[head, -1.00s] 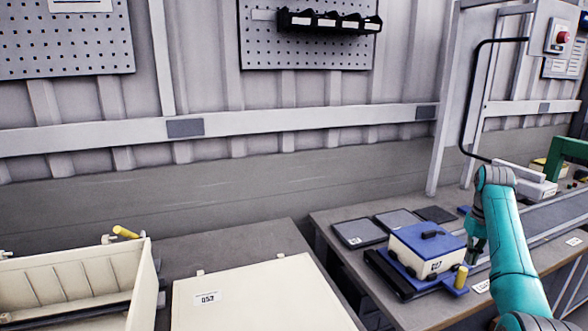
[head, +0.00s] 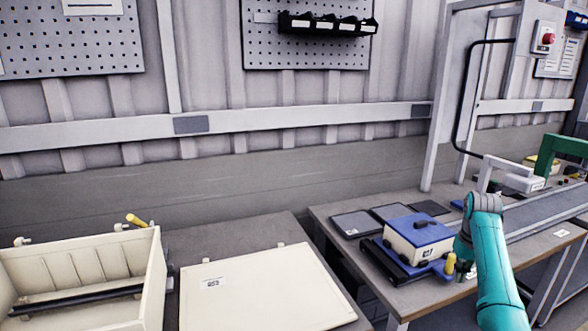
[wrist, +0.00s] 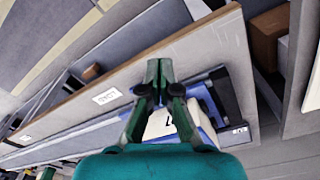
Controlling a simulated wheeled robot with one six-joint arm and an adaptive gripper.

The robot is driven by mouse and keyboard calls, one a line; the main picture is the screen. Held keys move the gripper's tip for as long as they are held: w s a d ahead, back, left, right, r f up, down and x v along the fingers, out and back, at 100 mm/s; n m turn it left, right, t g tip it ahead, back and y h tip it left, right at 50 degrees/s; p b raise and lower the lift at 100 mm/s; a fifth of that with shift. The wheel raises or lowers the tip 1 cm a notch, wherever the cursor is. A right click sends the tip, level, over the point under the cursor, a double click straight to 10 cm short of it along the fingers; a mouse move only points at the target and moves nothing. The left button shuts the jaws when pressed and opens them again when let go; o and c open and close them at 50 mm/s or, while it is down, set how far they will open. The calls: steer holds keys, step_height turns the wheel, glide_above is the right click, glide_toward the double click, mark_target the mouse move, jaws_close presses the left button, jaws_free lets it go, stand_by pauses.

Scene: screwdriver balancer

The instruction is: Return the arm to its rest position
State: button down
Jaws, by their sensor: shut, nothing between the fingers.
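My teal arm (head: 497,265) rises from the lower right in the head view, and its end is beside the right workbench (head: 418,298). My gripper (wrist: 160,66) shows in the wrist view with its green fingers together and nothing between them. In the head view the gripper is mostly hidden behind the arm. Below the fingers in the wrist view lie the workbench edge and a partly covered blue-and-white box (wrist: 165,122). That box, with a blue lid (head: 414,226), stands on the bench left of my arm.
A yellow handle (head: 450,263) stands by the box, close to my arm. Flat dark pads (head: 357,224) lie behind. A conveyor (head: 545,213) and green frame (head: 560,145) are at right. A cream bin (head: 158,275) and closed cream case (head: 265,290) are at left.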

steer(key=s+a+f+t+h, duration=0.15)
steer(key=s+a+f, duration=0.3)
steer(key=f, duration=0.85)
steer(key=s+a+f+t+y, duration=0.1)
steer(key=s+a+f+t, duration=0.3)
steer(key=f, duration=1)
steer(key=s+a+f+t, duration=0.1)
steer(key=s+a+f, duration=0.4)
steer(key=s, duration=0.4)
steer(key=s+a+f, duration=0.6)
steer(key=s, duration=0.2)
steer(key=s+a+r+n+t, duration=0.1)
steer(key=s+a+r+t, duration=0.15)
steer(key=s, duration=0.85)
steer(key=s+a+r+t, duration=0.1)
steer(key=s+a+r, duration=0.3)
steer(key=s, duration=0.7)
steer(key=s+a+r+t, duration=0.1)
steer(key=s+r+t, duration=0.1)
steer(key=s+r, duration=0.5)
steer(key=s+a+r+t, duration=0.1)
steer(key=s+r, duration=0.7)
steer(key=r, duration=0.8)
steer(key=shift+s+a+r+n+t, duration=0.3)
steer(key=shift+a+n+t, duration=0.1)
steer(key=shift+t, duration=0.1)
